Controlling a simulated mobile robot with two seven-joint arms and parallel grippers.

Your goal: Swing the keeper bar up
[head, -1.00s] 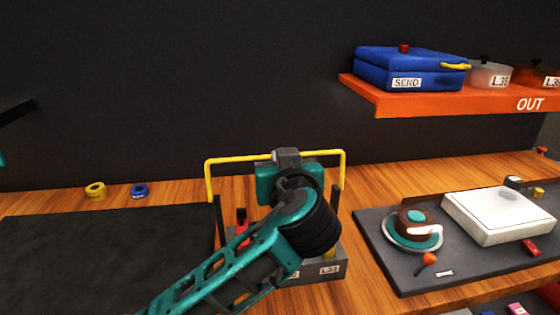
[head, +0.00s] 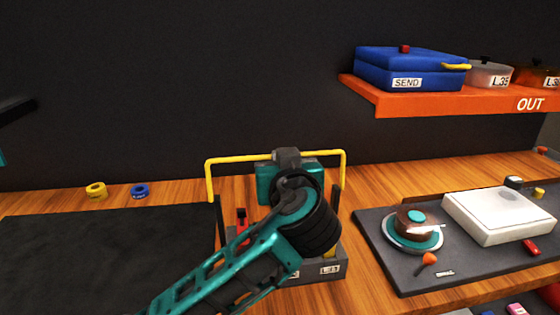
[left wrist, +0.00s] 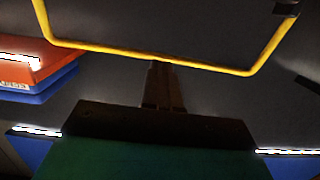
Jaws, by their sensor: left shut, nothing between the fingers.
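The yellow keeper bar (head: 237,159) stands raised above a grey box (head: 331,267), its crosspiece level and its two legs running down to dark uprights. My left gripper (head: 287,156) is at the middle of the crosspiece, fingers shut with nothing between them. In the left wrist view the bar (left wrist: 100,50) passes across just at the tips of my left gripper (left wrist: 162,68); I cannot tell whether they touch. My arm hides much of the box, and a red part (head: 241,214) shows beside it. My right gripper is not in view.
A black mat (head: 100,255) lies left, with yellow (head: 96,191) and blue (head: 140,191) rings behind. An orange shelf (head: 430,104) holds a blue case (head: 410,72).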

